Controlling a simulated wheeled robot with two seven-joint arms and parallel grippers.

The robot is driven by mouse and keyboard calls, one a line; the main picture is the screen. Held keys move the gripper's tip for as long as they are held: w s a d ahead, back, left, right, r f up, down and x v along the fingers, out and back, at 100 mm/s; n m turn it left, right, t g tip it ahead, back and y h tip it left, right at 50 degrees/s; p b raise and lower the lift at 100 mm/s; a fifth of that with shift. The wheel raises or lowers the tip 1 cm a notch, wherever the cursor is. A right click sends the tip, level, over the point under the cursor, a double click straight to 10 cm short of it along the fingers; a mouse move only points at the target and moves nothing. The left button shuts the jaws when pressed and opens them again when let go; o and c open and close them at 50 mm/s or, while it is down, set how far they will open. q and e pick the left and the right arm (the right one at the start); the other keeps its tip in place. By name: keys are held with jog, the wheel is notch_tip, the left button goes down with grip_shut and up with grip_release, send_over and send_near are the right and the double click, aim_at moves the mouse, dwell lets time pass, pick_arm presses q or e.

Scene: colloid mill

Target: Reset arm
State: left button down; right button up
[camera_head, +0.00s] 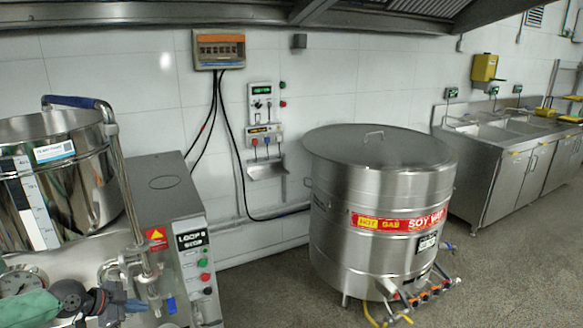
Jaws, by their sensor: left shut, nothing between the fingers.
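My left gripper (112,302) is low at the left edge of the head view, with my green arm link behind it. It is shut and empty. It is in front of the steel machine's pipe and valve (150,280); I cannot tell whether it touches them. The machine has a shiny steel hopper (80,185) with a blue-ended handle and a control box (160,190) with green, red and black buttons (204,270). My right gripper is not in view.
A large lidded steel vat (375,200) with a red and yellow label stands on the floor at the centre right. Switch boxes (262,105) and cables hang on the tiled wall. A steel sink counter (510,140) is at the right. Floor between vat and counter is clear.

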pick_arm(q)
jog(key=s+d+f+n+g+y, duration=0.1)
jog(key=s+d+f+n, duration=0.1)
jog(key=s+d+f, duration=0.55)
jog(key=s+d+f+n+g, duration=0.15)
jog(key=d+f, duration=0.25)
jog(key=f, duration=0.7)
jog(key=s+d+f+n+y, duration=0.1)
jog(key=s+d+f, duration=0.45)
jog(key=f, duration=0.45)
jog(key=s+d+f+n+g+y, duration=0.1)
jog(key=s+d+f+n, duration=0.2)
jog(key=s+d+f, duration=0.2)
jog(key=s+d+f+n+g+y, duration=0.2)
jog(key=s+d+f, duration=0.4)
jog(key=s+d, duration=0.3)
jog(key=s+n, duration=0.1)
jog(key=s, duration=0.3)
jog(key=shift+d+n, duration=0.2)
jog(key=shift+n, duration=0.15)
jog(key=shift+f+g, duration=0.1)
jog(key=shift+g, duration=0.15)
jog(key=shift+a, duration=0.1)
